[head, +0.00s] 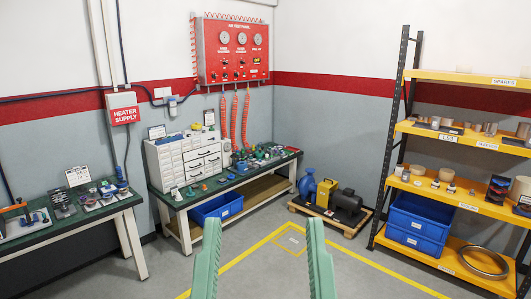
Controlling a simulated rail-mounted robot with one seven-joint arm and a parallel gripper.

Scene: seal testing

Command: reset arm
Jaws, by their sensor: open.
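My gripper (264,250) shows at the bottom centre of the head view. Its two green fingers point up and stand well apart, with bare grey floor and a yellow line showing between them. It holds nothing and touches nothing. The rest of my arm is out of the picture.
A green-topped bench (283,160) with a white drawer cabinet (163,168) stands behind. Another bench (62,236) is at left. A blue pump (308,187) sits on a pallet. Yellow shelving (430,190) is at right, and a red panel (222,68) hangs above. The middle floor is clear.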

